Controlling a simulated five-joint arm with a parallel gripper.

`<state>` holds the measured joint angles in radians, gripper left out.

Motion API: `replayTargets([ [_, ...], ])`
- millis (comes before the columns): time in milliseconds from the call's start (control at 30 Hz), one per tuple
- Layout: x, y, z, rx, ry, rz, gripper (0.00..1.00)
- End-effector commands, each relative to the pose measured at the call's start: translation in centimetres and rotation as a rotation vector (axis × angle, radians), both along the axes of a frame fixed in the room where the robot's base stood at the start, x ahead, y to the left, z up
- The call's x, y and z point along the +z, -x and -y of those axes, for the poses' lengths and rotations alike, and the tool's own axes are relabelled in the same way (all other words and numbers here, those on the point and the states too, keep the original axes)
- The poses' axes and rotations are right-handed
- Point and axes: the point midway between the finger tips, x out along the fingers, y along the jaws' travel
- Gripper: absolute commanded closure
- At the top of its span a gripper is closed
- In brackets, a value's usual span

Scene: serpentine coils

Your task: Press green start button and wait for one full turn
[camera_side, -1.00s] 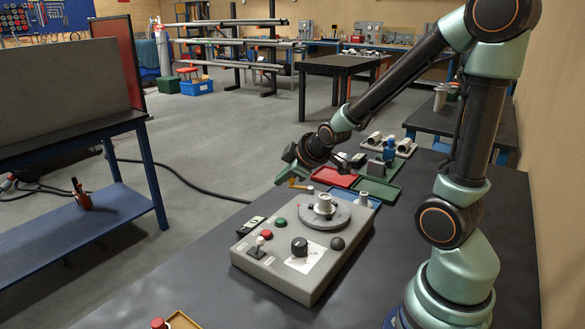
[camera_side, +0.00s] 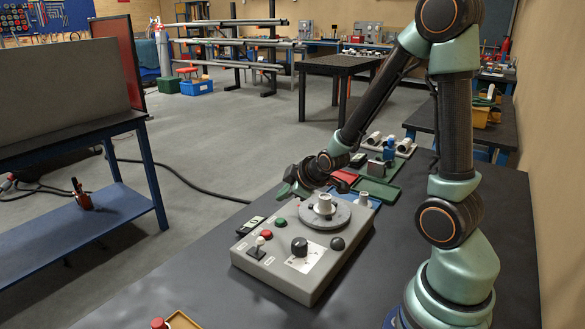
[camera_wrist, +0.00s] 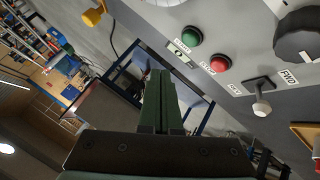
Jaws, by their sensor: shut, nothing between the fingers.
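The grey control box (camera_side: 285,277) sits on the dark table. Its green start button (camera_side: 281,222) is at the back left of its top, and the same green button (camera_wrist: 192,36) shows uncovered in the wrist view. A grey turntable (camera_side: 340,217) with a light, hollow round part (camera_side: 324,202) on it is at the box's back right. My gripper (camera_side: 281,193) is above and behind the green button, apart from it. In the wrist view my gripper's green fingers (camera_wrist: 164,78) are together and empty, with the button up and right of their tips.
A red button (camera_side: 267,234), a small lever switch (camera_side: 260,241), a large black knob (camera_side: 300,247) and a dark dome (camera_side: 338,243) share the box top. A green tray (camera_side: 379,192) lies behind the box. The table's left part in front is mostly clear.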

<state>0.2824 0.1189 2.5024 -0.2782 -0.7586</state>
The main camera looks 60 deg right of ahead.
Motion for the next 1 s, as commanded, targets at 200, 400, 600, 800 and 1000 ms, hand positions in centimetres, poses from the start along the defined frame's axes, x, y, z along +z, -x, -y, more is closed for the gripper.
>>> replayTargets([
  [200,-2.7,0.1,0.0,0.0,-0.001,-0.004,1.0],
  [400,-4.0,0.0,0.0,0.0,0.0,0.0,1.0],
  [600,-4.3,0.0,0.0,0.0,0.0,0.001,1.0],
  [800,-4.3,0.0,0.0,0.0,0.0,0.001,1.0],
  [1000,-4.3,0.0,0.0,0.0,0.0,0.001,1.0],
])
